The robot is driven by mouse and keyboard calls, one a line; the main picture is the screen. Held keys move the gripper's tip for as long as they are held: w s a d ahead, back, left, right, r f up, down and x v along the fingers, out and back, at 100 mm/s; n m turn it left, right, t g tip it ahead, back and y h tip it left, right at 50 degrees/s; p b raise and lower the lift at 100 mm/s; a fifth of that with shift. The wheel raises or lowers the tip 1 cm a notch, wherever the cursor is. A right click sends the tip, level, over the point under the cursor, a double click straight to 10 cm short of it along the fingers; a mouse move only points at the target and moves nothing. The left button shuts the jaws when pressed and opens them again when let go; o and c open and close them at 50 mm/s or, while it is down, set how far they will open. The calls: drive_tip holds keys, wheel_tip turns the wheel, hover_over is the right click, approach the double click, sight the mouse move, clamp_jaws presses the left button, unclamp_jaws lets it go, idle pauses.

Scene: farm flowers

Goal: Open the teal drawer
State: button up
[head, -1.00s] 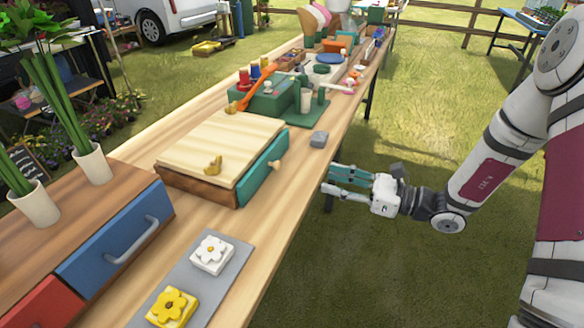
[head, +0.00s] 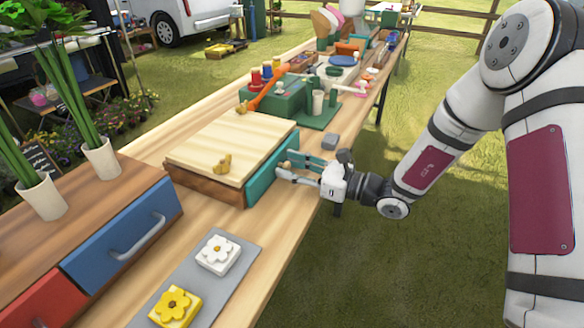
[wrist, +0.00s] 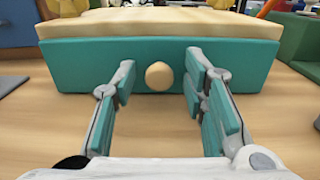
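The teal drawer (head: 268,171) is the front of a low wooden box with a pale lid (head: 225,148) on the table. It looks shut in the head view. In the wrist view the teal drawer front (wrist: 215,62) faces me, with a round pale wooden knob (wrist: 159,75) at its middle. My gripper (head: 282,166) is at the drawer front, over the table edge. In the wrist view my gripper (wrist: 157,80) is open, with teal-padded fingers on either side of the knob. I see gaps between the fingers and the knob.
A cabinet with a blue drawer (head: 122,228) and a red drawer (head: 45,302) stands at the left. A grey mat (head: 240,262) holds white and yellow flower blocks. A small grey block (head: 329,142) lies beyond my gripper. Grass beside the table is clear.

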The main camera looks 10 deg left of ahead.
drive_tip(key=shift+a, duration=0.1)
clamp_jaws()
drive_tip(key=p+v, duration=0.3)
drive_tip(key=v, duration=1.2)
drive_tip(key=shift+p, duration=0.3)
unclamp_jaws()
drive_tip(key=v, duration=1.2)
drive_tip(key=shift+r, duration=0.1)
